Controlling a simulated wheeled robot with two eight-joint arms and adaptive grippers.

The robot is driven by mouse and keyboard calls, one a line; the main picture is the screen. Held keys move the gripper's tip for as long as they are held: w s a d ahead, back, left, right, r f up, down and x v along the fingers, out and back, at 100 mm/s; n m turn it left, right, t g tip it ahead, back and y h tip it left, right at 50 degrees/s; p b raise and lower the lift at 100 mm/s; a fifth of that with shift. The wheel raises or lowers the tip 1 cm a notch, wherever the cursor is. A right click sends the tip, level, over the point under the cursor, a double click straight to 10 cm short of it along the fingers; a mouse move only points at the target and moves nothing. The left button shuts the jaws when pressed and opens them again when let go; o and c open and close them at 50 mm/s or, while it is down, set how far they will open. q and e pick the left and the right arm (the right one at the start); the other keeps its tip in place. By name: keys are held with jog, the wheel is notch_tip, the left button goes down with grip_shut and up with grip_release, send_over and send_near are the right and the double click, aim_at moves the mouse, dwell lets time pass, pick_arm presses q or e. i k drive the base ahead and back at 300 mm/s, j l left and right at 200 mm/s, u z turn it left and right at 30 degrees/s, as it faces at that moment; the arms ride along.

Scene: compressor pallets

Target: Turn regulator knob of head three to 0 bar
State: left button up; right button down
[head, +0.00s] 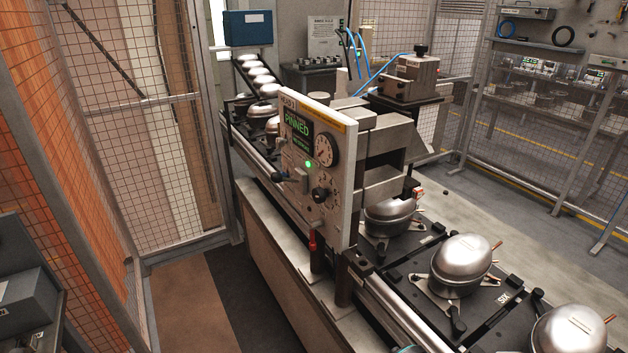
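The panel of head three (342,185) stands upright over the conveyor line in the middle of the head view. Its label seems to read HEAD 3, and its small screen (298,130) shows PINNED in green. A round gauge (326,150) sits right of the screen; its needle reading is too small to tell. Below the gauge is a black knob (320,194) with a ring of marks around it; its setting cannot be read. A green light (309,163) glows left of the gauge. Neither of my grippers is recognisable in view.
Silver compressors (461,258) sit on black pallets (497,300) along the line. A red-handled part (312,240) stands below the panel. Mesh fencing (150,150) closes the left side. Open floor (185,300) lies left of the line.

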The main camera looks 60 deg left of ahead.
aim_at(319, 195)
jog(key=k+l+u, duration=0.1)
jog(key=u, duration=1.65)
jog(key=i+u, duration=0.1)
jog(key=u, duration=0.25)
jog(key=i+j+z, duration=0.2)
jog(key=j, duration=0.2)
